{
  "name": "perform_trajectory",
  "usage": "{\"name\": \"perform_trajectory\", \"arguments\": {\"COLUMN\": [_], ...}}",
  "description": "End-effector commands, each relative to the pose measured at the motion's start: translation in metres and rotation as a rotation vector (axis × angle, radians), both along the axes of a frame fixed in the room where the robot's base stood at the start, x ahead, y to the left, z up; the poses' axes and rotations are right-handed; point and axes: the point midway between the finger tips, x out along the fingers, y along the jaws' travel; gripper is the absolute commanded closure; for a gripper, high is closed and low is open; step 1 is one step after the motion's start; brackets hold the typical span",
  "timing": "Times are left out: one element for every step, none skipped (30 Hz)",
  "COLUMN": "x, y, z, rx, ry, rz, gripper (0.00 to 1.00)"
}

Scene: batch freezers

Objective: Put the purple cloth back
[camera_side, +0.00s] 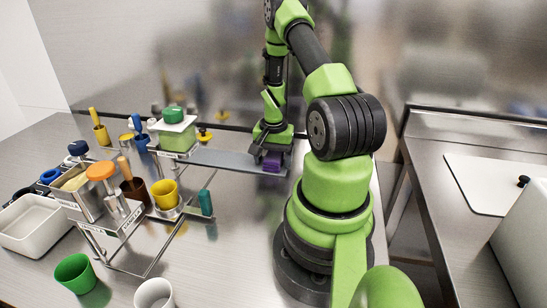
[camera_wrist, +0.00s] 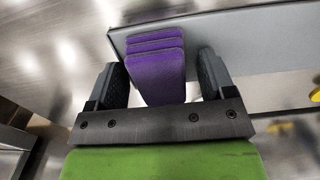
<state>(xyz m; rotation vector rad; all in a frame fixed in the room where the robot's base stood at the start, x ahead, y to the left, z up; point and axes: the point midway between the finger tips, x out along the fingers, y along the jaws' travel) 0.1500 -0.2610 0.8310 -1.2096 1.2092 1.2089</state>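The purple cloth (camera_wrist: 156,70) is folded in layers and shows between the two fingers of my gripper (camera_wrist: 163,75) in the wrist view. A gap shows between the cloth and the right finger; the left finger is close to it, and I cannot tell if it touches. The fingers stand apart, around the cloth. In the side view the cloth (camera_side: 271,161) is at the right end of a long grey shelf (camera_side: 225,159), under my gripper (camera_side: 268,152), partly hidden by it. The cloth appears to rest on the shelf.
A green-lidded tub (camera_side: 173,132) stands near the shelf's left end. A white tray (camera_side: 34,225), a green cup (camera_side: 75,272) and a white cup (camera_side: 154,294) are in front.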

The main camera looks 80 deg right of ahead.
Motion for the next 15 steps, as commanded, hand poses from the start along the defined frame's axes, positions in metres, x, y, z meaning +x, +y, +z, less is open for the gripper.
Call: {"name": "perform_trajectory", "arguments": {"x": [0.0, 0.0, 0.0, 0.0, 0.0, 0.0, 0.0, 0.0, 0.0, 0.001, 0.001, 0.0, 0.001, 0.001, 0.001], "y": [0.0, 0.0, 0.0, 0.0, 0.0, 0.0, 0.0, -0.001, -0.001, -0.001, -0.001, -0.001, -0.001, -0.001, -0.001], "z": [0.0, 0.0, 0.001, 0.001, 0.003, 0.006, 0.009, 0.012, 0.018, 0.024, 0.029, 0.038, 0.044, 0.051, 0.06], "rx": [0.0, 0.0, 0.0, 0.0, 0.0, -0.001, -0.002, -0.003, -0.003, -0.005, -0.004, -0.005, -0.006, -0.006, -0.006], "ry": [0.0, 0.0, 0.0, 0.0, 0.0, 0.0, -0.001, -0.002, -0.002, -0.003, -0.003, -0.003, -0.003, -0.004, -0.004], "rz": [0.0, 0.0, 0.0, 0.0, 0.0, 0.0, 0.0, 0.0, -0.001, -0.001, -0.001, 0.0, 0.001, 0.0, -0.001], "gripper": [0.24, 0.24, 0.24, 0.24, 0.24, 0.24, 0.24, 0.24, 0.24, 0.24, 0.24, 0.24, 0.24, 0.24, 0.24]}}
